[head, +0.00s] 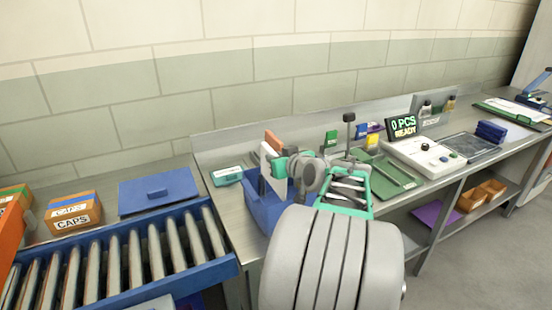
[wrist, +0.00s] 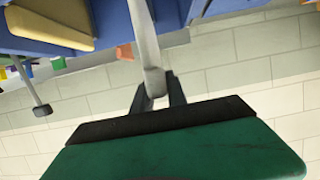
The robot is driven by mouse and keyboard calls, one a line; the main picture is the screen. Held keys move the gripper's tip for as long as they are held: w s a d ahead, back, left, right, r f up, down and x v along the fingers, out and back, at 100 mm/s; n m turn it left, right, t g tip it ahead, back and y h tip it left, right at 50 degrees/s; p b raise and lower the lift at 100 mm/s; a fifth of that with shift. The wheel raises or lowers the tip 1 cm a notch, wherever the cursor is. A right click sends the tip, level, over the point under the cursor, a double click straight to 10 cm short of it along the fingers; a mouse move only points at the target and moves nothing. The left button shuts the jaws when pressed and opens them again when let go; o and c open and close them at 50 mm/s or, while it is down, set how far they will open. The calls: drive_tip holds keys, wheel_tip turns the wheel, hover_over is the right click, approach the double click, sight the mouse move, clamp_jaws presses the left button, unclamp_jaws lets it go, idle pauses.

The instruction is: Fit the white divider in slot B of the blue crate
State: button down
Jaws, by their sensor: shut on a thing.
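The blue crate (head: 262,212) stands on the steel bench, left of my arm in the head view; blue walls also show at the top of the wrist view (wrist: 185,12). The white divider (head: 268,160) stands roughly upright at the crate, its lower part inside or behind the crate wall. My gripper (head: 279,168) is beside it. In the wrist view my dark jaws (wrist: 160,92) are shut on the divider (wrist: 145,40), which appears nearly edge-on and reaches toward the blue walls. The slot letters and the divider's lower edge are hidden, so I cannot tell which slot it meets.
An orange-brown piece (head: 273,139) shows behind the divider. A roller conveyor (head: 130,255) is at left, with a CAPS box (head: 73,212) behind it. A green tray (head: 392,178), a white control box (head: 422,157) and a dark-knobbed post (head: 349,130) are to the right.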

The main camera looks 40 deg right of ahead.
sight(286, 192)
drive_tip(key=shift+f+b, duration=4.95)
drive_tip(key=shift+f, duration=0.2)
drive_tip(key=c, duration=1.3)
unclamp_jaws()
drive_tip(key=shift+o, duration=0.2)
drive_tip(key=v, duration=0.8)
drive_tip(key=shift+w, duration=0.1)
